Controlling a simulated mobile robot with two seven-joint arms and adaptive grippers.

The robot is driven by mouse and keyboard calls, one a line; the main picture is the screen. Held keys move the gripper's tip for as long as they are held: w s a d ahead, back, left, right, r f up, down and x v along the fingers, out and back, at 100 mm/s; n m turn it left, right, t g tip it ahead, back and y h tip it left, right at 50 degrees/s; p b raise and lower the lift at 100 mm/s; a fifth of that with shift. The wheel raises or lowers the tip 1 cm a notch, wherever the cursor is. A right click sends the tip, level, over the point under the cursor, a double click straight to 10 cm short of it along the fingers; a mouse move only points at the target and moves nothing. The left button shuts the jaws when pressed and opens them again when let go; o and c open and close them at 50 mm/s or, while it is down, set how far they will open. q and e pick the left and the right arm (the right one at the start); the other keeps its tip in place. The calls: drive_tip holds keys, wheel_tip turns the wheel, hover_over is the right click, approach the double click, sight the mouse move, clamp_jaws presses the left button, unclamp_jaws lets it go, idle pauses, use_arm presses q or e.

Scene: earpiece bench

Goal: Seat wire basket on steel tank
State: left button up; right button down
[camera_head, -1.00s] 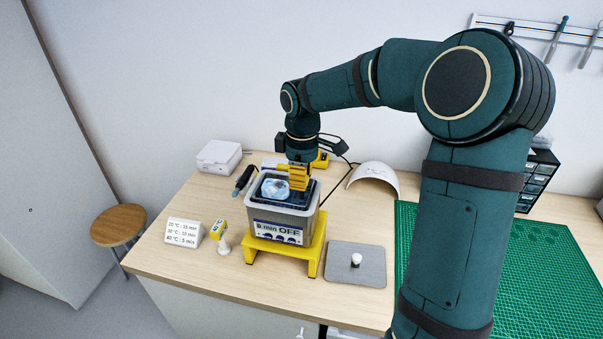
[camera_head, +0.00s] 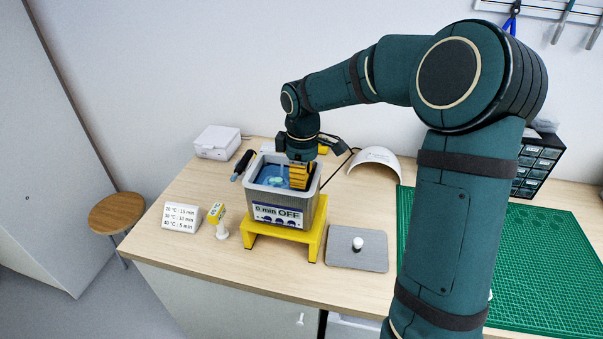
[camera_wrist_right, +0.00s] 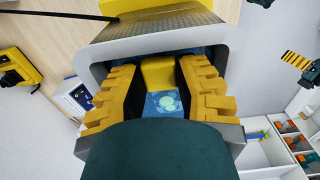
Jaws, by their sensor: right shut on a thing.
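The steel tank (camera_head: 284,214) stands on a yellow stand (camera_head: 312,243), with blue liquid (camera_head: 270,174) inside. My right gripper (camera_head: 299,178) reaches down inside the tank's rim at its right side. In the right wrist view its ribbed yellow fingers (camera_wrist_right: 160,95) are on either side of a yellow block (camera_wrist_right: 158,72), apparently the wire basket's grip. The basket's mesh is mostly hidden by the gripper and tank wall. A pale round item (camera_wrist_right: 167,103) shows below the grip. A yellow ribbed finger (camera_wrist_right: 297,60) at the wrist view's right edge looks like my left gripper; its opening is unclear.
Left of the tank are a temperature card (camera_head: 181,217) and a small yellow-topped item (camera_head: 217,216). Behind are a white box (camera_head: 217,142), a dark-handled tool (camera_head: 242,164) and a white arch (camera_head: 376,166).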

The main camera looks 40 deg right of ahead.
drive_tip(key=c, duration=0.7)
unclamp_jaws()
wheel_tip(320, 180, up, 12)
drive_tip(key=shift+s, duration=0.1)
